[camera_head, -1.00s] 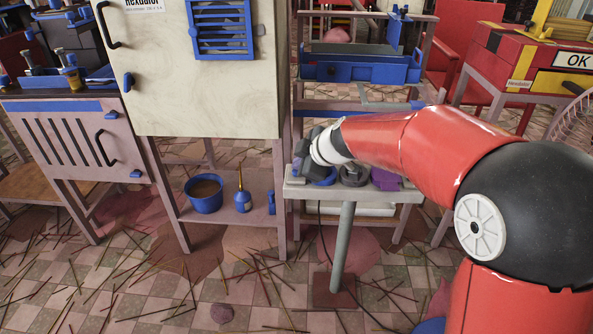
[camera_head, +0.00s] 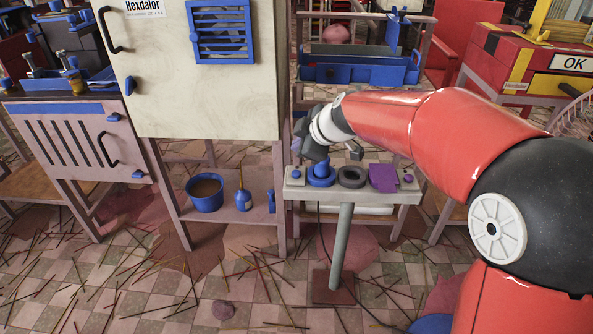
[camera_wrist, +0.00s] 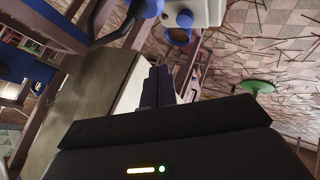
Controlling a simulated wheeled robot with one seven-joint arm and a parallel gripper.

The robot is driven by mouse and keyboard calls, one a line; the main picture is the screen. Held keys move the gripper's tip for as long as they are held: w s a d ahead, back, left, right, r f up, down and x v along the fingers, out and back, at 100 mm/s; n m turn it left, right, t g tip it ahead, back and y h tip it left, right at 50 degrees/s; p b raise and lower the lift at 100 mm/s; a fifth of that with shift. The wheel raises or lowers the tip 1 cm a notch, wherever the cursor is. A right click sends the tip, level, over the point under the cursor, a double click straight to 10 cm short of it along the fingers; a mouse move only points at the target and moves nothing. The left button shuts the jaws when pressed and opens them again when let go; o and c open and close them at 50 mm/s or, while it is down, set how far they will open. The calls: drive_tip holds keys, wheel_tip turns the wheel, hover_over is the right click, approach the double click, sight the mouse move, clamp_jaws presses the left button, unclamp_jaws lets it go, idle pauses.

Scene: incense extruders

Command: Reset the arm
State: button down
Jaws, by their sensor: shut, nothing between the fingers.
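My red arm reaches in from the right in the head view. My gripper shows in the wrist view (camera_wrist: 158,86), with its two dark fingers together and nothing between them. In the head view the dark wrist end hangs just above the left part of a small pedestal (camera_head: 407,196), and the fingertips cannot be made out there. The pedestal top carries a blue round knob (camera_head: 321,176), a dark grey ring (camera_head: 352,177) and a purple block (camera_head: 384,178). My gripper appears apart from them.
A pale cabinet (camera_head: 165,80) stands left of the pedestal, with a blue bowl (camera_head: 205,195) and a blue bottle (camera_head: 243,200) on its lower shelf. A blue-trimmed machine (camera_head: 360,72) stands behind. A red box marked OK (camera_head: 520,55) is at the right. Sticks litter the tiled floor.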

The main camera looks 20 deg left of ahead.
drive_tip(key=s+d+r+m+h, duration=0.2)
drive_tip(key=s+d+m, duration=0.4)
drive_tip(key=s+d, duration=0.45)
drive_tip(key=s+d+r+m+h, duration=0.25)
drive_tip(key=s+d+m, duration=0.45)
drive_tip(key=d, duration=0.7)
drive_tip(key=s+d+f+m+h+p, duration=0.1)
drive_tip(key=s+d+f+m+h, duration=0.2)
drive_tip(key=s+d+m, duration=0.4)
drive_tip(key=s+d+f, duration=0.1)
drive_tip(key=s, duration=0.2)
drive_tip(key=shift+d, duration=0.35)
